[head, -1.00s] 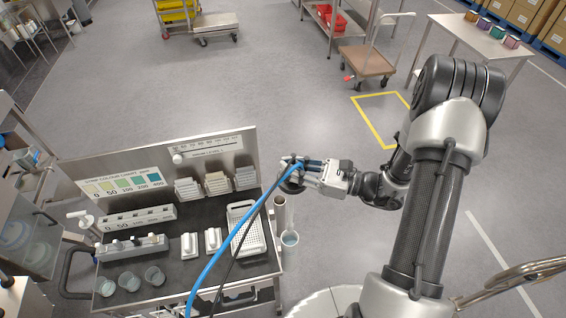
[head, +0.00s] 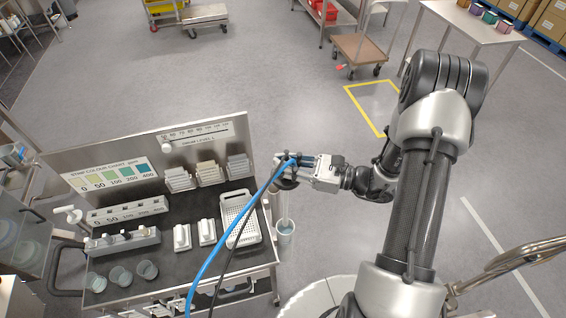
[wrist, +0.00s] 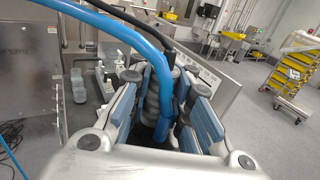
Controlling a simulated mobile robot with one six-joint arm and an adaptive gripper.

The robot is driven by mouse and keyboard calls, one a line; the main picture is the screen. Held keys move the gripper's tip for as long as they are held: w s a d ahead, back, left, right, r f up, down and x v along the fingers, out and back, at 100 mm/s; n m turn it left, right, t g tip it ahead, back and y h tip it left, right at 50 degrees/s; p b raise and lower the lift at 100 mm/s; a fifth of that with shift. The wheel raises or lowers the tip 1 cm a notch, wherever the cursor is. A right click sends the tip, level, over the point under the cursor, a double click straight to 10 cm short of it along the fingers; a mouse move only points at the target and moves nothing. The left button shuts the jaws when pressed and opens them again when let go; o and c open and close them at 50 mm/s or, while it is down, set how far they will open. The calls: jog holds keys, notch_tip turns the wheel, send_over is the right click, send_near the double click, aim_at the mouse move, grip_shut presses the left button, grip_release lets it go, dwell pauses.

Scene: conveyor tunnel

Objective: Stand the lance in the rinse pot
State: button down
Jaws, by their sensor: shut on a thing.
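My gripper (head: 291,170) is shut on the lance near the right edge of the test cart. In the wrist view, the blue-padded fingers close around the lance's dark ribbed body (wrist: 153,100), where a blue hose and a black cable run off it.
The cart top (head: 165,255) holds a white perforated tray (head: 238,220), white blocks, several clear cups and an upright colour-chart panel (head: 115,180). The blue hose (head: 225,238) arcs across the cart's front right corner. Open floor lies behind and right of the cart.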

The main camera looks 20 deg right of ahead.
jog(key=shift+f, duration=0.15)
notch_tip(320, 180, down, 16)
jog(key=b, duration=1.3)
dwell(0.8)
jog(key=shift+f+b, duration=6)
jog(key=shift+f, duration=1.45)
jog(key=c, duration=1.4)
grip_release()
jog(key=v, duration=1.2)
